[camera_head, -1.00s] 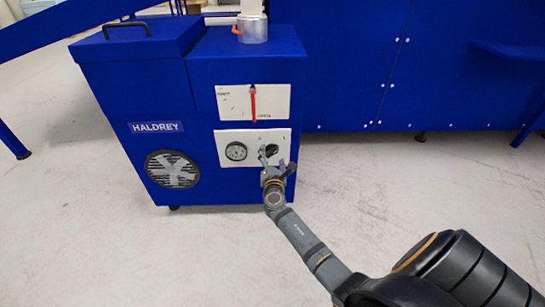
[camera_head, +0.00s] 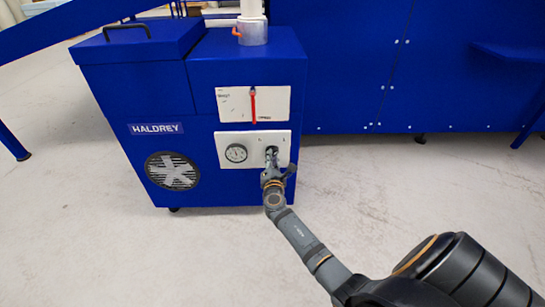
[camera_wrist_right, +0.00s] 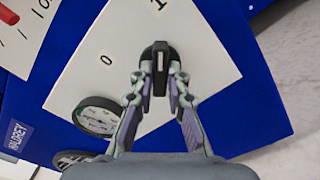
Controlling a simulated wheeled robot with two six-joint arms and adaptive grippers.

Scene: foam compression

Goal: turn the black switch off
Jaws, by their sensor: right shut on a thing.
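The black switch (camera_wrist_right: 160,58) is a round knob with a raised bar and a pale line, set in a white panel (camera_wrist_right: 112,30). In the right wrist view its bar points up toward the mark 1, with the mark 0 to the left. My right gripper (camera_wrist_right: 160,80) is shut on the switch, one finger on each side of the bar. In the head view my right gripper (camera_head: 271,160) is at the panel's right part and largely covers the switch. My left gripper is in neither view.
A round gauge (camera_head: 236,153) is left of the switch on the same panel. A red lever (camera_head: 253,105) hangs on the plate above. The blue HALDREY machine (camera_head: 110,100) has a fan grille (camera_head: 172,171). The floor (camera_head: 120,260) in front is clear.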

